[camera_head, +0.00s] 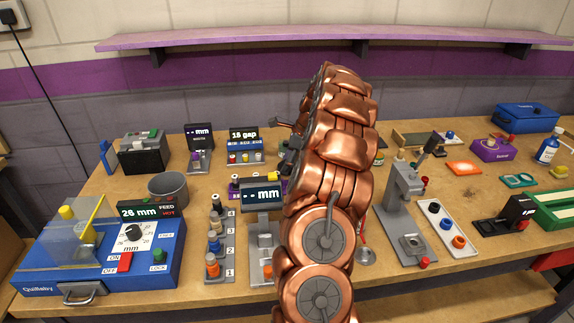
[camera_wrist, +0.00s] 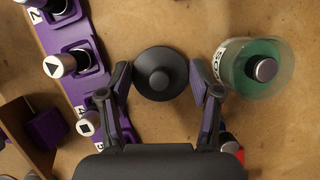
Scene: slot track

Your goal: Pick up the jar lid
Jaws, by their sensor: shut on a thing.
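The jar lid (camera_wrist: 160,62) is a dark round disc with a raised knob, seen from above in the wrist view. My gripper (camera_wrist: 161,82) has one finger on each side of it and is shut on it. A clear round jar (camera_wrist: 232,82) with green inside and partly readable lettering stands just right of the right finger. In the head view my copper arm hides the lid and most of the gripper.
A purple numbered rack (camera_wrist: 75,85) with several capped pieces lies close left of my gripper. A brown upright panel (camera_wrist: 22,135) is at lower left. In the head view, a press stand (camera_head: 398,205) is right of my arm and a display unit (camera_head: 263,196) left.

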